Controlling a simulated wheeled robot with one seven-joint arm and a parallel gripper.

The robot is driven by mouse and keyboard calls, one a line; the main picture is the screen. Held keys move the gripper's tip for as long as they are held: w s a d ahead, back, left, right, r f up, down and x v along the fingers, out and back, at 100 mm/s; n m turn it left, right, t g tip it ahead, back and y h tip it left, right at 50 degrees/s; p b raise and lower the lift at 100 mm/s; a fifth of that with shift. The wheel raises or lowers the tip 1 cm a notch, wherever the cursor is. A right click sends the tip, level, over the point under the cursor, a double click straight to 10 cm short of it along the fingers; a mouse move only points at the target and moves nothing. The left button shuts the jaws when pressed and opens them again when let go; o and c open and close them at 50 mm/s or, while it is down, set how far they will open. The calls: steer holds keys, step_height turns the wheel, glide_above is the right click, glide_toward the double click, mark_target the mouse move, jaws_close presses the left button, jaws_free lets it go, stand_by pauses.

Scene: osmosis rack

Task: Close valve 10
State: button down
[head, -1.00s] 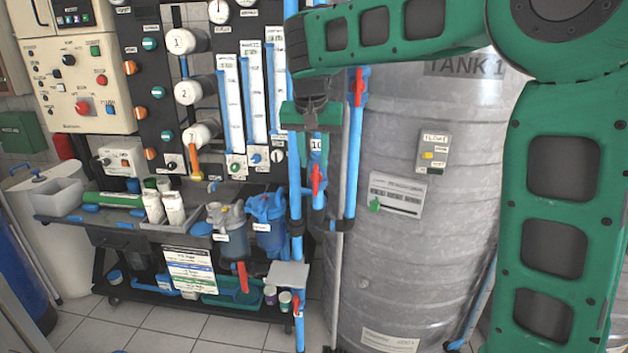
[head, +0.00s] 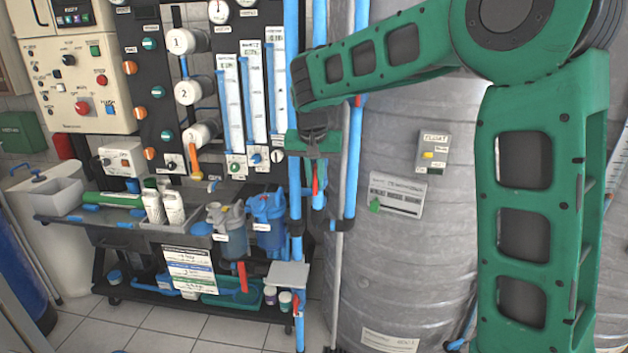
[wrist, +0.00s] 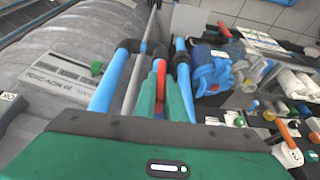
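The red lever (head: 315,178) of valve 10 hangs upright, in line with its blue pipe. My gripper (head: 315,155) is at the lever's height and covers its upper part and the "10" label in the head view. In the wrist view the red lever (wrist: 160,85) lies between the two green fingers of my gripper (wrist: 164,92), one on each side. The gap between the fingers is narrow and the lever nearly fills it. I cannot tell whether the fingers touch it.
Blue pipes (head: 295,190) run close on both sides of the lever. The grey tank (head: 400,260) stands to the right. Blue filter housings (head: 267,222) and a small grey shelf (head: 288,275) are at the left and below.

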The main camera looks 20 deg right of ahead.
stand_by(0.4)
steer(key=shift+d+m+t+y, duration=0.15)
steer(key=shift+t+y, duration=0.15)
steer(key=shift+y, duration=0.3)
steer(key=shift+d+m+t+y, duration=0.15)
steer(key=shift+t+y, duration=0.15)
steer(key=shift+y, duration=0.3)
steer(key=shift+s+m+t+y, duration=0.1)
steer(key=shift+m+t+y, duration=0.2)
steer(key=shift+t+y, duration=0.55)
steer(key=shift+d+f+m+t+y, duration=0.15)
steer(key=shift+m+t+y, duration=0.4)
steer(key=shift+t+y, duration=0.8)
steer(key=shift+a+f+m+t+y, duration=0.15)
steer(key=shift+m+t+y, duration=0.45)
steer(key=shift+y, duration=1.35)
steer(key=shift+d+f+m+t+y, duration=0.15)
steer(key=shift+m+t+y, duration=0.3)
steer(key=shift+t+y, duration=0.95)
steer(key=shift+s+y, duration=0.1)
steer(key=shift+y, duration=0.25)
steer(key=c, duration=1.8)
jaws_free()
